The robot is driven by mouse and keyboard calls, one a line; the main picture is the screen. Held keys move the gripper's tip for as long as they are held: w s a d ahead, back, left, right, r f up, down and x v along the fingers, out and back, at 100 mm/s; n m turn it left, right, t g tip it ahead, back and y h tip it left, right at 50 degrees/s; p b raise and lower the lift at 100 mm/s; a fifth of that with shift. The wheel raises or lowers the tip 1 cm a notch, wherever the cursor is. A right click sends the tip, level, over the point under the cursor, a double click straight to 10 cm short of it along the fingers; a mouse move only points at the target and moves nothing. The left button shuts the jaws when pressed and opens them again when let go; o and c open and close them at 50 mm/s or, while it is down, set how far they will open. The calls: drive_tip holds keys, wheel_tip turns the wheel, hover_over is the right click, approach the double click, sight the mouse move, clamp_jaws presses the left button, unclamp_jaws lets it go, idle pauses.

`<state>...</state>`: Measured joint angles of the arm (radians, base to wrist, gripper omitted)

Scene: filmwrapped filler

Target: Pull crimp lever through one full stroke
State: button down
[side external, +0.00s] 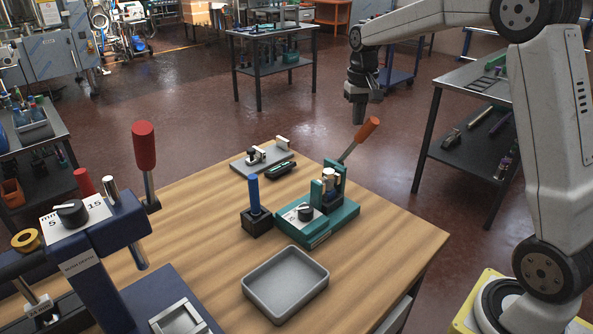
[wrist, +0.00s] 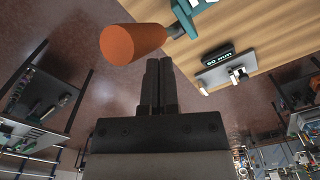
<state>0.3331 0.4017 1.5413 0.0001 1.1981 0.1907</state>
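A teal bench device (side external: 325,222) stands near the right part of the wooden table. Its lever with an orange handle (side external: 362,137) tilts up to the right and away from the device. The orange handle also shows large in the wrist view (wrist: 133,45), with a corner of the teal device (wrist: 188,14) behind it. My gripper (side external: 359,121) hangs pointing down close beside the handle's top end. In the wrist view its two dark fingers (wrist: 158,80) are together with nothing between them. They are beside the handle; whether they touch it I cannot tell.
A blue press (side external: 92,250) with a red-handled lever stands at the left. A grey tray (side external: 285,284), a blue-pegged block (side external: 256,212) and a grey fixture plate (side external: 262,161) with a small "90 mm" display (wrist: 217,54) are on the table. Bare wood lies right of the tray.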

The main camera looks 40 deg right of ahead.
drive_tip(key=shift+w+r, duration=0.2)
drive_tip(key=shift+w, duration=0.35)
drive_tip(key=shift+r, duration=0.15)
drive_tip(key=shift+r, duration=2.4)
drive_tip(key=shift+f, duration=0.1)
drive_tip(key=s+a+f+n+t, duration=0.2)
drive_tip(key=s+a+f+n, duration=0.4)
drive_tip(key=s+a+f, duration=0.9)
drive_tip(key=s+f, duration=0.3)
drive_tip(key=shift+s+a+f+t, duration=0.2)
drive_tip(key=shift+a+f+t, duration=0.05)
drive_tip(key=shift+a+t, duration=0.1)
